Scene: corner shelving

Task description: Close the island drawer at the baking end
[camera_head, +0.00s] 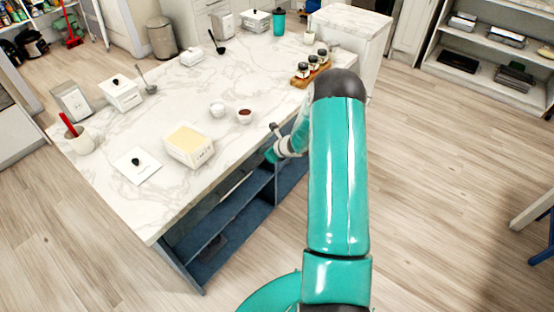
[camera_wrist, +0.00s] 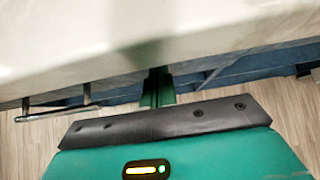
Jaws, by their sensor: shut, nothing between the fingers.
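The kitchen island has a white marble top (camera_head: 150,210) and a blue body with open shelves (camera_head: 225,225) in the head view. My gripper (camera_wrist: 157,88) is shut and empty in the wrist view, its fingers pointing at the island's side just below the counter edge. A blue drawer front or panel (camera_wrist: 245,68) shows beneath the top there. My arm hides part of the island's side in the head view.
On the top are a butter-coloured block in a white box (camera_head: 190,147), a white lid (camera_head: 137,165), small bowls (camera_head: 245,116) and a wooden tray of jars (camera_head: 311,70). The wooden floor (camera_head: 450,180) to the right is clear. Shelving (camera_head: 490,65) stands at the far right.

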